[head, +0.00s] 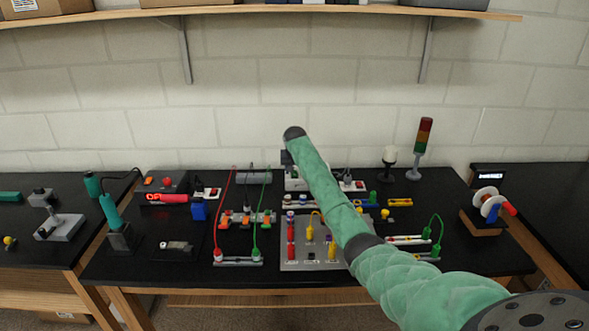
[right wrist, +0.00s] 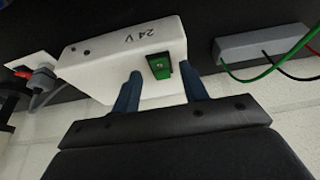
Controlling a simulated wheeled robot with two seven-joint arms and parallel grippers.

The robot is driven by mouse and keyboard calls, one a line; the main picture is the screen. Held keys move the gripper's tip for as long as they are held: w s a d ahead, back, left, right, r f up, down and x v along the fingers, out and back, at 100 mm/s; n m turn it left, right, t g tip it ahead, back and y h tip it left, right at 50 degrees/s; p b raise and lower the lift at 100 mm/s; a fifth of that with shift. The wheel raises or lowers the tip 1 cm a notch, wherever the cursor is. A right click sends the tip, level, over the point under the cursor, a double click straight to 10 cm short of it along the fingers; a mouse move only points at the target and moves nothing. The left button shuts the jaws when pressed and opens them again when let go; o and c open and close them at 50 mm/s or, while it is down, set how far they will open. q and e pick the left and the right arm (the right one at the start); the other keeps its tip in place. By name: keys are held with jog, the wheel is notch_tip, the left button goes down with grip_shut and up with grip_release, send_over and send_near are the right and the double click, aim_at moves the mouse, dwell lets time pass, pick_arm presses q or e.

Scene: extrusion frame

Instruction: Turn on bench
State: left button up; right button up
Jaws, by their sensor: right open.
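A white box marked "24 V" (right wrist: 105,62) with a green rocker switch (right wrist: 160,66) on its face fills the middle of the right wrist view. In the head view the white box (head: 292,184) is at the back of the bench, partly hidden by my right arm. My right gripper (right wrist: 160,82) is open and empty, its two blue fingers either side of the green switch, close to the box face. I cannot tell if the fingers touch it. In the head view my right gripper (head: 287,157) is above the box. My left gripper is not in view.
A red-lit display (head: 166,198) appears to read OFF on the black bench (head: 130,262). A stack light (head: 424,140) stands back right. Left of the box is a grey terminal block (head: 254,178) with red and green leads. A shelf (head: 250,10) hangs above.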

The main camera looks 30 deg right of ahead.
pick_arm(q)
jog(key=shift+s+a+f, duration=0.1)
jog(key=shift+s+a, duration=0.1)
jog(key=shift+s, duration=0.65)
pick_arm(e)
jog(key=shift+w+d+f, duration=0.1)
jog(key=shift+w+f, duration=0.1)
jog(key=shift+f, duration=0.45)
jog(key=shift+c, duration=0.4)
